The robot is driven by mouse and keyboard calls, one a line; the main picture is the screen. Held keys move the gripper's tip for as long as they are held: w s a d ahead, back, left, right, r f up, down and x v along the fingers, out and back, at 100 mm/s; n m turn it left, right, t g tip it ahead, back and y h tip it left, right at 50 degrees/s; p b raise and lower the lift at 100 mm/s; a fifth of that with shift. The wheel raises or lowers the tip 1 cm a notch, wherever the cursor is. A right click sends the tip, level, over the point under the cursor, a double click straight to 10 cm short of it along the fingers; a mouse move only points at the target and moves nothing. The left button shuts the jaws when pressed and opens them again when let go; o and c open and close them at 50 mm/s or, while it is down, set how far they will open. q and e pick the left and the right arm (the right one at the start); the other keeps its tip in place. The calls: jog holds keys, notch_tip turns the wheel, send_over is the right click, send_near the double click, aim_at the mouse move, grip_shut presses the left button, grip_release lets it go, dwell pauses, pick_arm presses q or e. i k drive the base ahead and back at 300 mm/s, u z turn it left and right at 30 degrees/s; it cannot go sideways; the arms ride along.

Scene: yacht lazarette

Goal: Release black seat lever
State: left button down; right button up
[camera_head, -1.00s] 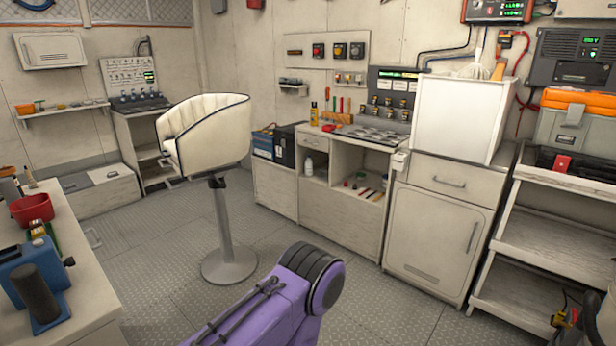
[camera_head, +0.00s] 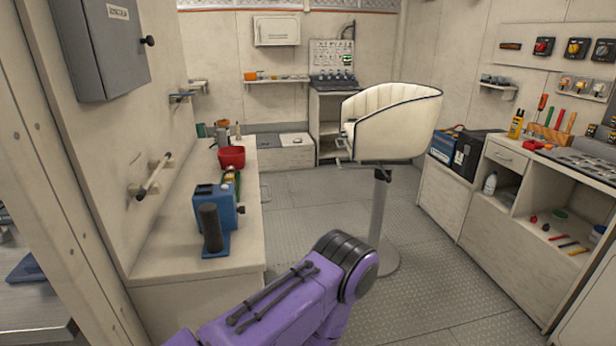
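A cream padded seat (camera_head: 393,122) with dark piping stands on a grey metal pedestal (camera_head: 379,222) with a round floor base, right of centre. A small dark fitting (camera_head: 385,173) shows under the seat at the top of the post. I cannot tell whether it is the black lever. A purple arm link of mine rises from the bottom middle and covers the left side of the pedestal base. Neither of my grippers is in view.
A bench at left holds a blue device (camera_head: 214,208) with a black cylinder and a red bowl (camera_head: 231,156). A workbench (camera_head: 510,198) with tools stands at right. Open metal floor (camera_head: 312,215) lies between the left bench and the seat.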

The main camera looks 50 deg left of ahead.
aim_at(388, 180)
jog(key=u, duration=0.95)
jog(key=k, duration=0.5)
jog(key=z, duration=0.35)
jog(key=i, duration=3)
jog(key=u, duration=0.2)
